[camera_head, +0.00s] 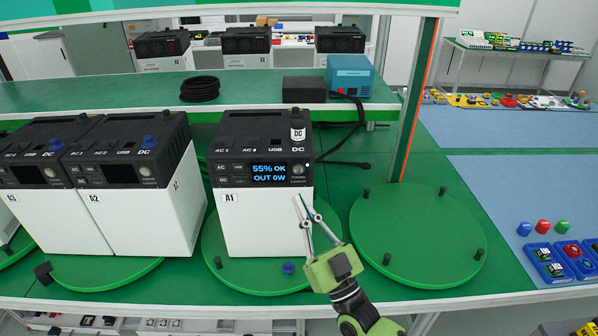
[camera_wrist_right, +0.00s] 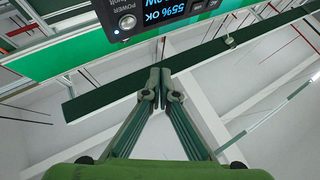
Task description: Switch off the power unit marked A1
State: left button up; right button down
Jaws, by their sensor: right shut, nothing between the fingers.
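The power unit marked A1 (camera_head: 262,212) is a white box with a black top, standing upright on a green turntable disc. Its screen (camera_head: 269,173) is lit and reads "55% OK, OUT 0W". A small round power button (camera_head: 297,170) sits right of the screen. In the right wrist view the power button (camera_wrist_right: 127,22) and part of the lit screen (camera_wrist_right: 165,11) show at the top edge. My right gripper (camera_head: 304,203) is shut and empty, in front of the unit's lower right side, below the button. Its closed fingertips (camera_wrist_right: 160,75) appear apart from the button. My left gripper is out of view.
Unit A2 (camera_head: 155,220) and another unit (camera_head: 37,205) stand to the left with dark screens. An empty green disc (camera_head: 420,235) with black pegs lies to the right. A shelf (camera_head: 240,98) behind holds a black cable coil (camera_head: 200,88) and a blue box (camera_head: 350,75).

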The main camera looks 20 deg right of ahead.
jog(key=b, duration=0.3)
send_near(292, 162)
notch_tip(292, 162, up, 3)
jog(key=w+a, duration=0.2)
jog(key=shift+w+d+r, duration=0.1)
jog(key=shift+w+d, duration=0.2)
jog(key=shift+w, duration=0.1)
dwell(0.6)
jog(key=shift+w, duration=0.1)
jog(key=shift+w+d+b, duration=0.15)
jog(key=shift+w+b, duration=0.15)
jog(key=shift+w, duration=0.05)
jog(key=shift+w+d, duration=0.1)
jog(key=shift+w, duration=0.2)
dwell(0.8)
jog(key=shift+s, duration=0.15)
jog(key=shift+s+a, duration=0.25)
jog(key=shift+s, duration=0.4)
